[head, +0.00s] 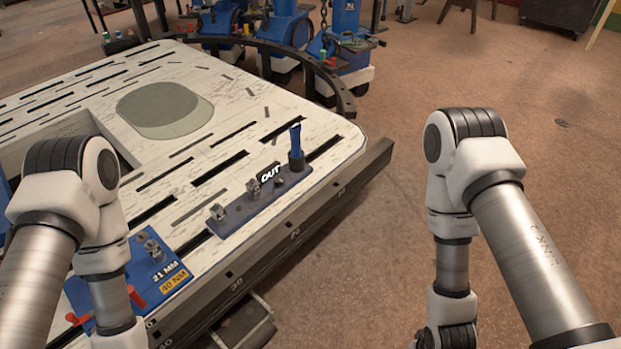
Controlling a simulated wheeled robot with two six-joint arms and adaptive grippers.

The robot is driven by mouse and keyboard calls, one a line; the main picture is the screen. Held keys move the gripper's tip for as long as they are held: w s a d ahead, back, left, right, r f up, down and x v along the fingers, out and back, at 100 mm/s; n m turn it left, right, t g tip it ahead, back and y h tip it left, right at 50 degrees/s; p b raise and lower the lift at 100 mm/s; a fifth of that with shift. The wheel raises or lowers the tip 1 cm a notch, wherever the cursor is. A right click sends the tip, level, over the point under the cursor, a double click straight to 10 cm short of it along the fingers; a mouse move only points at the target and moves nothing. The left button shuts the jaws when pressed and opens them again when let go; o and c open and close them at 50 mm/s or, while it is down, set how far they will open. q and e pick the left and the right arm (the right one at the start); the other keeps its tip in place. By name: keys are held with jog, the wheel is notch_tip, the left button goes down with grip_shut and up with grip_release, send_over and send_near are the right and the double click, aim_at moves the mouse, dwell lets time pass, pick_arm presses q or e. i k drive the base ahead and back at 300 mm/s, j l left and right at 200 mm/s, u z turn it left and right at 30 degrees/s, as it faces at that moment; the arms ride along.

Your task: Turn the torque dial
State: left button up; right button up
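A blue unit (135,272) sits at the near left of the bench, labelled "21 MM" and, on an orange plate, "40 NM". Small grey metal knob-like parts (150,245) stand on its top; I cannot tell which one is the torque dial. Red parts (135,298) show at its left and near side. My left arm crosses in front of the unit and hides part of it. My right arm hangs over the floor to the right of the bench. Both arms run out of the bottom of the view, so neither gripper shows.
A dark rack (236,213) marked "OUT" lies along the bench edge, with small metal parts and an upright blue-handled tool (296,150). A green-grey cap (162,108) lies on the slotted bench top (225,95). Blue machines (340,55) stand behind.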

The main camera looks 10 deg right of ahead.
aim_at(279, 181)
jog(key=i+z, duration=0.45)
jog(key=i+j+z, duration=0.15)
jog(key=i+z, duration=0.3)
jog(key=i, duration=0.15)
